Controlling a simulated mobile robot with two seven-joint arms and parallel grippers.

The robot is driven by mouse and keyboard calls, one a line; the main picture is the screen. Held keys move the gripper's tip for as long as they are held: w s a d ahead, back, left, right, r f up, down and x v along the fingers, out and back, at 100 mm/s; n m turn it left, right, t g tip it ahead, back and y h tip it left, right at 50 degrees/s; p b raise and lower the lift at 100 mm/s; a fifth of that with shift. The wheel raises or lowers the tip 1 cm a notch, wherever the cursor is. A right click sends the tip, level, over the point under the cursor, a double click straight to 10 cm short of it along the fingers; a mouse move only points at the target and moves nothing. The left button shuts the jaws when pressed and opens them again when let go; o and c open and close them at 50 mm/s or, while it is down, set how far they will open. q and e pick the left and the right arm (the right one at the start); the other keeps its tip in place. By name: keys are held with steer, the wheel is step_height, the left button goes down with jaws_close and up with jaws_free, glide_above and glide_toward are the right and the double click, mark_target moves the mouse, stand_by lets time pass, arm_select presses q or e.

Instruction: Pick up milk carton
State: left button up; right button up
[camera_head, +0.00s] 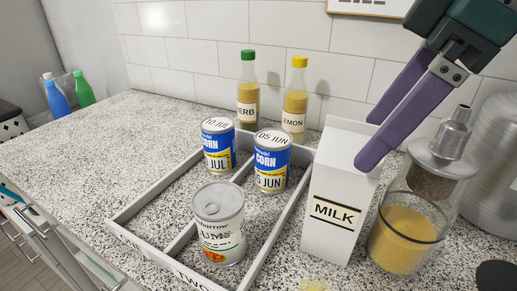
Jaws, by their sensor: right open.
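The white milk carton (334,215), labelled MILK, stands upright on the speckled counter, right of the divided tray. My right gripper (368,141) comes in from the upper right with its purple fingers pointing down and left. The fingers are open and empty. The nearer fingertip overlaps the carton's upper right edge in the picture; I cannot tell if it touches. The other fingertip shows behind the carton's top. My left gripper is not in view.
A glass jar (402,240) with yellow contents stands close right of the carton. The grey tray (273,247) at left holds several cans. Two bottles (295,97) stand by the tiled wall (180,50). The counter's left part (110,145) is clear.

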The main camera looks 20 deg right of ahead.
mark_target(349, 159)
steer(key=x, duration=0.6)
steer(key=shift+w+d+b, duration=0.1)
steer(key=shift+w+b, duration=0.05)
steer(key=shift+b, duration=0.15)
steer(key=shift+c, duration=0.2)
jaws_close()
steer(key=shift+r, duration=0.1)
